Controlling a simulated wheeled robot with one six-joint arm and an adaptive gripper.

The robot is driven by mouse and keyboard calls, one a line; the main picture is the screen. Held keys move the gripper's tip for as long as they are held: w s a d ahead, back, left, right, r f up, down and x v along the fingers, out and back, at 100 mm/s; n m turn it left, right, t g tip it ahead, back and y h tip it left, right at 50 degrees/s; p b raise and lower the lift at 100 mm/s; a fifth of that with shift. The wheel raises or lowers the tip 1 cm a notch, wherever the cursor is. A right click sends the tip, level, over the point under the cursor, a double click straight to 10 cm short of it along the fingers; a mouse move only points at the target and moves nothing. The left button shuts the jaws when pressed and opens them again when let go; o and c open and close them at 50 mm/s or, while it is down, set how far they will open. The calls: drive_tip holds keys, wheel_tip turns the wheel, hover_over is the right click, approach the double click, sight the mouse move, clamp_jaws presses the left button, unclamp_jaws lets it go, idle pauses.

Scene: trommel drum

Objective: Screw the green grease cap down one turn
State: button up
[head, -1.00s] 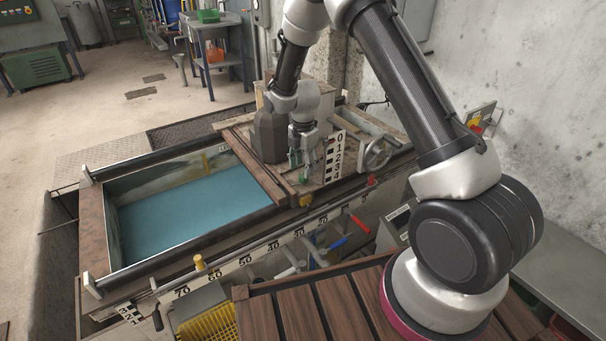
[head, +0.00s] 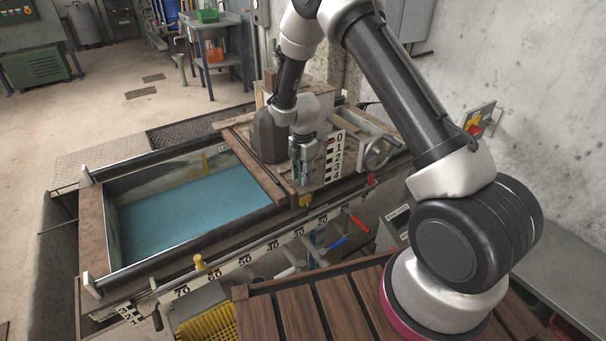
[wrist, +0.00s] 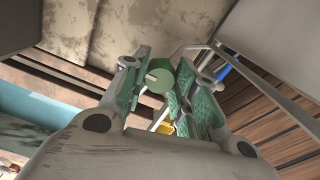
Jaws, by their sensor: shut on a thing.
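The green grease cap (wrist: 160,79) is a small round green piece, seen in the wrist view between the two green-padded fingers of my gripper (wrist: 158,90). My gripper is shut on it. In the head view my gripper (head: 301,182) points down at the wooden deck of the machine, left of the black-and-white number scale. The cap cannot be told apart from the green finger pads there. What lies under the cap is hidden.
A scale board (head: 333,160) stands close to the right of my gripper, and a handwheel (head: 377,153) is further right. A dark grey block (head: 268,136) is close on the left. The blue-green tank (head: 190,210) lies beyond it.

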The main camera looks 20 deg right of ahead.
drive_tip(key=m, duration=0.4)
drive_tip(key=shift+m, duration=1.7)
drive_tip(key=o, duration=1)
drive_tip(key=shift+c, duration=0.2)
drive_tip(key=shift+w+a+r, duration=0.1)
drive_tip(key=shift+w+r, duration=0.1)
drive_tip(key=shift+r, duration=0.3)
drive_tip(key=shift+o, duration=0.3)
wheel_tip(320, 180, up, 11)
drive_tip(key=shift+s, duration=0.2)
